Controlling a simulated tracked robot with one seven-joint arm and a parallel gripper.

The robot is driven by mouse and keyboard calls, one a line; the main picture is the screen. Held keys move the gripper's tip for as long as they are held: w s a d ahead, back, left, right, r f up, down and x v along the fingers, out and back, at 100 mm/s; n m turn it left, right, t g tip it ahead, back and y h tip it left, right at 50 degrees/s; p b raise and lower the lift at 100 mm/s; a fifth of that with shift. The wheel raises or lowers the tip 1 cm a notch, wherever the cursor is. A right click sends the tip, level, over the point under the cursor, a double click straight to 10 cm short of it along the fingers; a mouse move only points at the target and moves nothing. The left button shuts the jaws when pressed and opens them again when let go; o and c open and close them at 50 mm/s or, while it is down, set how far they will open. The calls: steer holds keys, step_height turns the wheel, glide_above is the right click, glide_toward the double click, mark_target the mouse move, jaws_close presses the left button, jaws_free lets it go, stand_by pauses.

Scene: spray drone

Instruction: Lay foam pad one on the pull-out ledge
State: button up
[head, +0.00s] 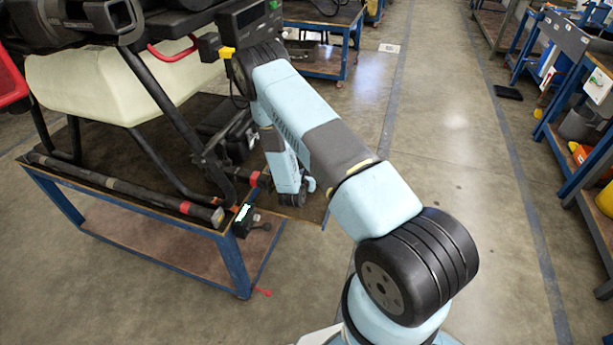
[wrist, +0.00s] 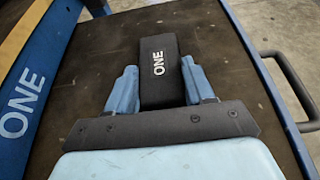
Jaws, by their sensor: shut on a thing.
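Foam pad one (wrist: 158,88), a black block marked ONE in white, is between the two light blue fingers of my gripper (wrist: 158,72) in the wrist view. My gripper is shut on it. Behind the pad is a worn dark brown board (wrist: 225,75) with a blue edge and a dark handle at the right, which looks like the pull-out ledge. Whether the pad touches the board cannot be told. In the head view my arm reaches down beside the workbench, and the gripper and pad cannot be made out. A brown board edge (head: 312,212) shows there beside my arm.
A large drone with a pale tank (head: 85,88) and black legs stands on the blue-framed workbench (head: 150,212) at the left. A small black box (head: 243,221) is at its near corner. In the wrist view a blue strip (wrist: 30,110) marked ONE runs along the left.

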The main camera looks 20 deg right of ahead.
steer(key=o, duration=1)
